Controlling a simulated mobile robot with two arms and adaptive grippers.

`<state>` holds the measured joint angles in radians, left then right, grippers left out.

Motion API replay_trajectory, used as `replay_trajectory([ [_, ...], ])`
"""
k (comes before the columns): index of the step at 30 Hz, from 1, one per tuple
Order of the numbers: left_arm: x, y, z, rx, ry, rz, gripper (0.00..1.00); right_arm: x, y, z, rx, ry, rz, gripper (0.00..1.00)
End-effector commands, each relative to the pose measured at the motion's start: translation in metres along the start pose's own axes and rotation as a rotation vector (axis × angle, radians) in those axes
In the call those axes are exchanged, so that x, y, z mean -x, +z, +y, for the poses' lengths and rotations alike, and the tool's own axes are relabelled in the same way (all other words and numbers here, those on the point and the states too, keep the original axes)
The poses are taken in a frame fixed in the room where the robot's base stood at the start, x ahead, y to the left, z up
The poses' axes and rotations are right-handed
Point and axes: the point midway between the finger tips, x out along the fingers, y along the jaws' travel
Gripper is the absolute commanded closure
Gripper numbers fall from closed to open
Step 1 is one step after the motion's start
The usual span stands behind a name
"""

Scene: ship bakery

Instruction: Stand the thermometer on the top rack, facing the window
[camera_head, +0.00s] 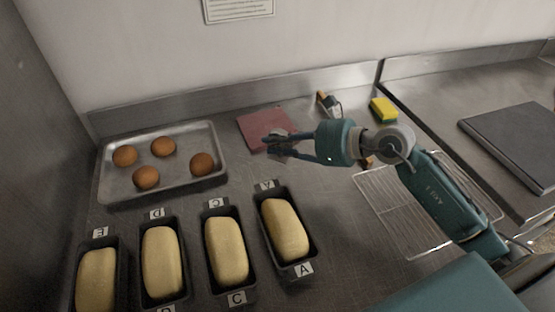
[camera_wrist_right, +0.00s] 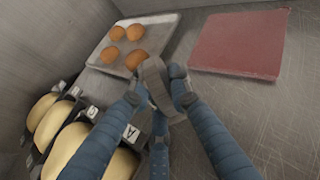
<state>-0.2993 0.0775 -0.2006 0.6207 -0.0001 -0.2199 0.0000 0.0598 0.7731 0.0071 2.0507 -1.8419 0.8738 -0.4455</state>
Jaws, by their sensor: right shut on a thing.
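My right gripper (camera_head: 280,141) reaches in from the right and is held above the counter, close to the red board. It is shut on a small grey object (camera_wrist_right: 158,86), which I take to be the thermometer. In the right wrist view the gripper's blue fingers (camera_wrist_right: 160,98) close around the object from several sides. Its dial face cannot be made out, and part of it is hidden by the fingers. My left gripper is in neither view. No oven rack and no window show.
A tray (camera_head: 221,150) with several brown buns is at the back left. Several lettered loaf tins (camera_head: 312,252) stand in front. A red board (camera_head: 258,121), a yellow sponge (camera_head: 384,109), a wire rack (camera_head: 388,215) and a dark slab (camera_head: 515,140) are farther right.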

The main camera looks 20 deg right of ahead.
Motion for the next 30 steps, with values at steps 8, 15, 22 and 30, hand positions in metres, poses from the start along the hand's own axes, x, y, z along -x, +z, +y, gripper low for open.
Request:
replay_trajectory([
  [8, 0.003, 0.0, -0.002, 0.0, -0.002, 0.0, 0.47, -0.011, -0.026, 0.0, -0.002, 0.0, -0.001, 1.0],
  [15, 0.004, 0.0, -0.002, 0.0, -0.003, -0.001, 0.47, -0.024, -0.057, 0.0, -0.001, -0.001, 0.0, 1.0],
  [22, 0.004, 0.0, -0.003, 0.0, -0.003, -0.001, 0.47, -0.025, -0.06, 0.0, 0.003, 0.0, -0.002, 1.0],
  [30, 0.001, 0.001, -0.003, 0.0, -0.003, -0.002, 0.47, -0.027, -0.063, 0.0, 0.002, 0.0, -0.001, 0.7],
])
